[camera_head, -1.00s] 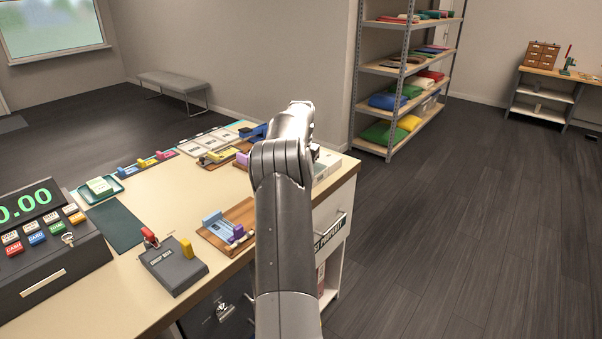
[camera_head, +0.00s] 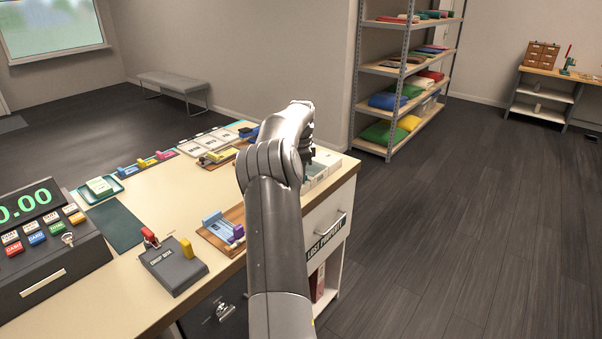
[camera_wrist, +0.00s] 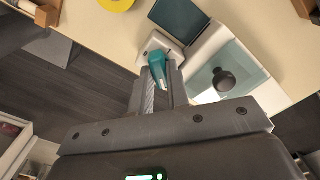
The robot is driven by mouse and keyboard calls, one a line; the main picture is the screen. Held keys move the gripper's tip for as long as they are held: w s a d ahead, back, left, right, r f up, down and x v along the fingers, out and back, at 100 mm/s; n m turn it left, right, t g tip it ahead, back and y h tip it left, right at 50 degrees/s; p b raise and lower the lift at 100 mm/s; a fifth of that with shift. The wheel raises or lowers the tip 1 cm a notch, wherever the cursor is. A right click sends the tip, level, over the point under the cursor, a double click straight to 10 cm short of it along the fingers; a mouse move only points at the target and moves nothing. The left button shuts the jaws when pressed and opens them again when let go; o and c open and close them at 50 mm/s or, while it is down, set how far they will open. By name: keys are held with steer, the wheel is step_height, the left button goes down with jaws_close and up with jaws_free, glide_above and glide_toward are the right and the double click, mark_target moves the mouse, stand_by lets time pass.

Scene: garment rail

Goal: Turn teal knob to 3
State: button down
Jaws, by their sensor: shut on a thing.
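The teal knob (camera_wrist: 158,69) shows in the wrist view, a narrow tapered piece on a white base (camera_wrist: 157,46) at the counter's edge. My gripper (camera_wrist: 160,80) is shut on it, one finger on each side. The number it points to cannot be read. In the head view my arm hides the knob and my fingers; only part of a white unit (camera_head: 325,165) shows just right of my wrist.
In the wrist view a dark teal panel (camera_wrist: 181,19) adjoins the base, and a round black piece (camera_wrist: 223,79) stands close right. A yellow disc (camera_wrist: 117,3) lies beyond. The counter (camera_head: 155,210) also bears a cash register (camera_head: 45,245); open floor lies right.

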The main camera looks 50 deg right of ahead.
steer(key=m, duration=0.5)
steer(key=shift+m, duration=2.4)
steer(key=c, duration=1.4)
jaws_free()
steer(key=shift+r, duration=0.15)
steer(key=shift+r, duration=5.25)
